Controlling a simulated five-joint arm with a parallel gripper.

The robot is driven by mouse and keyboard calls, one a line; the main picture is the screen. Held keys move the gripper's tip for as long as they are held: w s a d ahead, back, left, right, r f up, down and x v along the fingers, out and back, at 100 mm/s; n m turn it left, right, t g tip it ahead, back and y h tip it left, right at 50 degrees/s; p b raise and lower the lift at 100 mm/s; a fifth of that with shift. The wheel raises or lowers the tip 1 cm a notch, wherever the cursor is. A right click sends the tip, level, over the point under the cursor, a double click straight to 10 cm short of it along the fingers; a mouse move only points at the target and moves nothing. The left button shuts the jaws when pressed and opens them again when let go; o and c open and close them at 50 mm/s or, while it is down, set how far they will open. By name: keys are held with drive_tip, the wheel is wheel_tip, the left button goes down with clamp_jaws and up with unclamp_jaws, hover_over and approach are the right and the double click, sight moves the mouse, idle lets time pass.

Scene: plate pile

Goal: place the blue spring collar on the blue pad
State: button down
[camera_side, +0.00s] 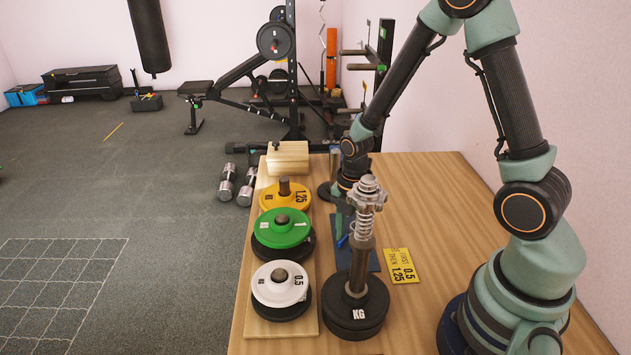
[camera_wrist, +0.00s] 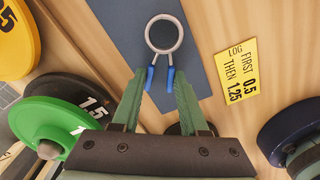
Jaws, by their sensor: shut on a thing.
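The blue spring collar, a metal ring (camera_wrist: 164,17) with two blue handles, is at my gripper's fingertips (camera_wrist: 160,76). My gripper's green fingers are shut on the handles, one on each side, and the ring points away from the palm. The ring appears over the dark blue pad (camera_wrist: 105,15); I cannot tell whether it touches it. In the side view the pad (camera_side: 374,262) lies behind the upright post, my gripper (camera_side: 343,226) is low over it, and a blue handle (camera_side: 343,241) shows; the ring is mostly hidden.
An upright post with a spring and star nut (camera_side: 365,195) stands on black plates (camera_side: 356,318) in front of the pad. A yellow card (camera_side: 401,266) lies right of the pad. White (camera_side: 280,293), green (camera_side: 283,235) and yellow (camera_side: 299,199) plates sit on pegs at left.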

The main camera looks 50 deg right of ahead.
drive_tip(key=shift+c, duration=2.2)
unclamp_jaws()
drive_tip(key=shift+f, duration=0.1)
drive_tip(key=s+a+r+m+t, duration=0.1)
drive_tip(key=s+r+m+t, duration=0.1)
drive_tip(key=r+m, duration=0.8)
drive_tip(key=s+a+r+m+t, duration=0.2)
drive_tip(key=r+m+t, duration=0.1)
drive_tip(key=r+m, duration=0.7)
drive_tip(key=shift+a+r+m+t, duration=0.3)
drive_tip(key=shift+r+t, duration=0.1)
drive_tip(key=shift+r, duration=1.65)
drive_tip(key=shift+s, duration=0.1)
